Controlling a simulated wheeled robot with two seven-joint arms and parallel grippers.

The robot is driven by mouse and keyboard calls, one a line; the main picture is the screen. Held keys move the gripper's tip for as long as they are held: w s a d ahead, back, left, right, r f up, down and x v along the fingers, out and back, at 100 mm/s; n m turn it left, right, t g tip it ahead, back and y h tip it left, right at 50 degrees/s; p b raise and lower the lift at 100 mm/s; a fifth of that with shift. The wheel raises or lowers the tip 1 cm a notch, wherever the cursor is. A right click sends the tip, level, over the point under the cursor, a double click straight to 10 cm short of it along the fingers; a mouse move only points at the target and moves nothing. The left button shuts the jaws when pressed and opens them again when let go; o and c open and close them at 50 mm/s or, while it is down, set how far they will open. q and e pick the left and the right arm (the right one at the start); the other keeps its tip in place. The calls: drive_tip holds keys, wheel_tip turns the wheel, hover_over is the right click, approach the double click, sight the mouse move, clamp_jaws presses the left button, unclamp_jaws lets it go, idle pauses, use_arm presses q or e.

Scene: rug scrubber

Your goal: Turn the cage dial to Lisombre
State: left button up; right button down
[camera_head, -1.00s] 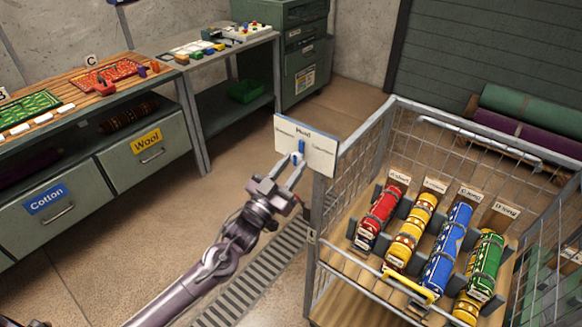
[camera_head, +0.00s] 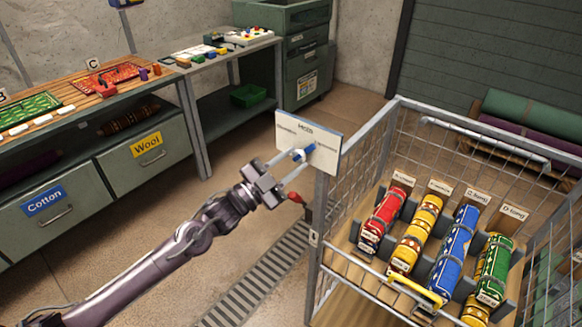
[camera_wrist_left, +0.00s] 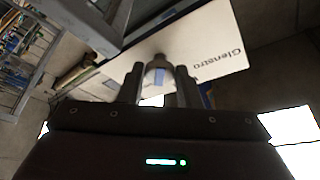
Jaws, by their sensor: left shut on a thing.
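A white plate (camera_head: 290,126) is fixed at the near-left corner of the wire cage. It has small words on its top and on both sides; the side words are too small to read in the head view. The blue-tipped dial (camera_head: 310,149) on the plate points up and to the right. My left gripper (camera_head: 300,158) is shut on the dial, coming from the lower left. In the left wrist view the fingers (camera_wrist_left: 160,92) close around the dial (camera_wrist_left: 159,75), and one plate label reads roughly "Glenstro". My right gripper is not in view.
The wire cage (camera_head: 345,150) holds red, yellow, blue and green rolls in labelled slots, with a yellow handle (camera_head: 414,288) at its front. A red-handled part (camera_head: 296,197) sits just below the fingers. Workbenches stand at the left.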

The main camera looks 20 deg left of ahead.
use_arm(q)
drive_tip(key=shift+a+m+g+b, duration=0.1)
drive_tip(key=shift+m+g+b, duration=0.25)
drive_tip(key=shift+m, duration=0.75)
drive_tip(key=shift+r+g+h, duration=0.1)
drive_tip(key=shift+g+h, duration=0.15)
drive_tip(key=shift+h, duration=0.05)
drive_tip(key=o, duration=0.9)
drive_tip(key=shift+o, duration=0.2)
drive_tip(key=b+v, duration=0.2)
drive_tip(key=v, duration=0.5)
drive_tip(key=shift+s+a, duration=0.2)
drive_tip(key=shift+s, duration=0.1)
